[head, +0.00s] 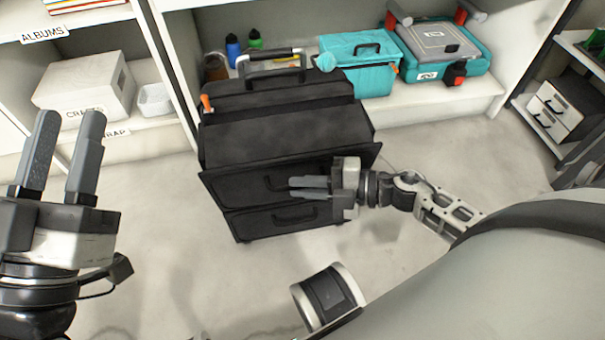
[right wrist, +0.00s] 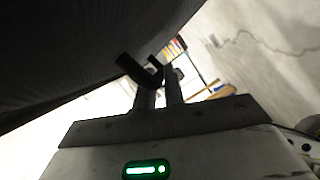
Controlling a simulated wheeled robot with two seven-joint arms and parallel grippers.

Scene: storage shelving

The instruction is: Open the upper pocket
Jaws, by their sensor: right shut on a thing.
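A black fabric case (head: 285,130) stands on the floor with two front pockets, one above the other. The upper pocket (head: 235,190) has a dark handle (head: 272,184), partly hidden behind my right gripper. The upper front panel sticks out beyond the lower pocket (head: 262,224); I cannot tell how far it is open. My right gripper (head: 293,188) comes in from the right and is shut on the upper handle. The right wrist view shows the dark handle (right wrist: 138,72) at the fingertips (right wrist: 158,88), below dark fabric. My left gripper (head: 68,120) is open and empty at the far left.
Behind the case, a white shelf (head: 440,113) holds a teal bag (head: 358,78), a teal case (head: 462,68) and bottles (head: 233,50). A white crate (head: 85,85) stands on the left shelf. The floor (head: 185,235) left of the case is clear.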

